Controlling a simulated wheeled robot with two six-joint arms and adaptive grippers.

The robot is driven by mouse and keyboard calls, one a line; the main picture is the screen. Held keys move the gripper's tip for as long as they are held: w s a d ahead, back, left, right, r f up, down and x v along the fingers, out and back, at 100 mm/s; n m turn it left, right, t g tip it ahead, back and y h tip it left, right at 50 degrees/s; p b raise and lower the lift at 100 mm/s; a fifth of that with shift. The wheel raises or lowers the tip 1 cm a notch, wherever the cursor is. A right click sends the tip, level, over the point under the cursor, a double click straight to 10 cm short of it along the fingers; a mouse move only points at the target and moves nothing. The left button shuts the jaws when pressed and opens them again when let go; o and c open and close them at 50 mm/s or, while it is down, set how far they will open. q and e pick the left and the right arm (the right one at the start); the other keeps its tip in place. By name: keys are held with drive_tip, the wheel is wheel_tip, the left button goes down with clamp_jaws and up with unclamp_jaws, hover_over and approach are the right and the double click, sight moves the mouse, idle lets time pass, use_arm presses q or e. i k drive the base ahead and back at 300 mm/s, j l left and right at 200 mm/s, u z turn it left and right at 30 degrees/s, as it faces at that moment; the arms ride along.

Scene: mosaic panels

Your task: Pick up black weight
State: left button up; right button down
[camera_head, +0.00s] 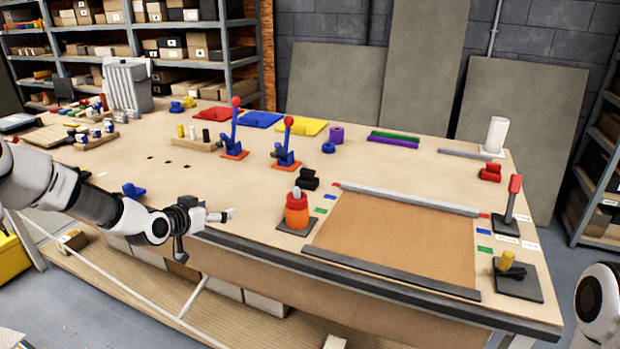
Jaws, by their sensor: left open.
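A small black block-like piece (308,180), which looks like the black weight, sits on the table behind the orange-red bottle and left of the framed brown panel. My left gripper (225,215) is over the table's front edge, to the left of the bottle. It is open, with nothing seen between its fingers, and it is well apart from the black piece. Only a white part of my right arm shows at the lower right edge; its gripper is out of view.
Two blue levers with red knobs (235,130) stand behind. A brown panel (395,235) lies between grey rails. Table space left of the bottle is mostly clear.

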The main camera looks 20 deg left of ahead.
sight(307, 180)
drive_tip(key=i+l, duration=0.65)
drive_tip(key=i, duration=0.2)
